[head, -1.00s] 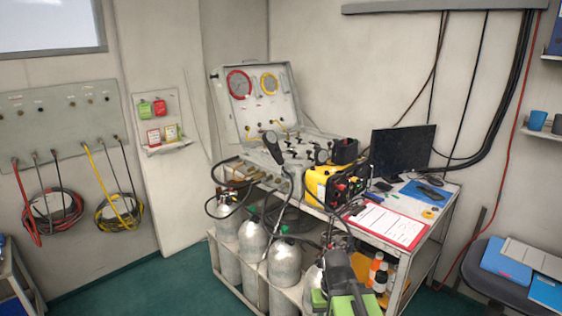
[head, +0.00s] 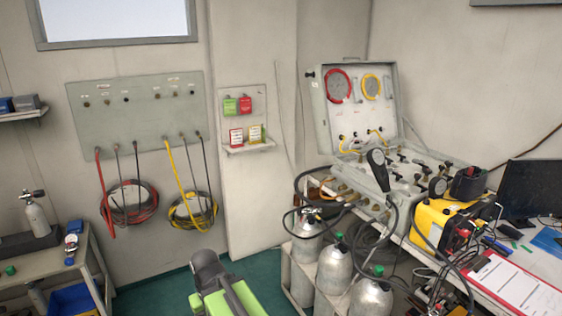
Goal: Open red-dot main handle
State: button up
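The air panel is an open grey case (head: 355,105) on the table at the right. Its upright lid carries a red-ringed gauge (head: 338,86) and a yellow-ringed gauge (head: 371,86). Several dark handles (head: 405,160) stand on its lower panel. I cannot make out which one bears a red dot, or whether it is open. A black handheld gauge or handset (head: 377,168) stands in front and hides part of the panel. My green and dark grey arm shows at the bottom middle, left of and apart from the case. My gripper's fingers are not visible.
Grey cylinders (head: 335,268) in a rack stand below the case, with loose hoses around them. A yellow box (head: 440,225) and a red clipboard (head: 515,287) lie to the right. A side table (head: 50,262) stands at left. Green floor (head: 160,295) is clear between.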

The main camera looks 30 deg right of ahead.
aim_at(423, 189)
jog(key=u, duration=0.1)
jog(key=i, duration=1.95)
jog(key=z, duration=0.7)
jog(key=i, duration=0.85)
jog(key=z, duration=0.75)
jog(key=k, duration=0.9)
jog(key=z, duration=0.25)
jog(key=i, duration=0.7)
jog(key=u, duration=0.25)
jog(key=k, duration=0.75)
jog(key=z, duration=0.15)
jog(key=i, duration=0.95)
jog(key=u, duration=0.05)
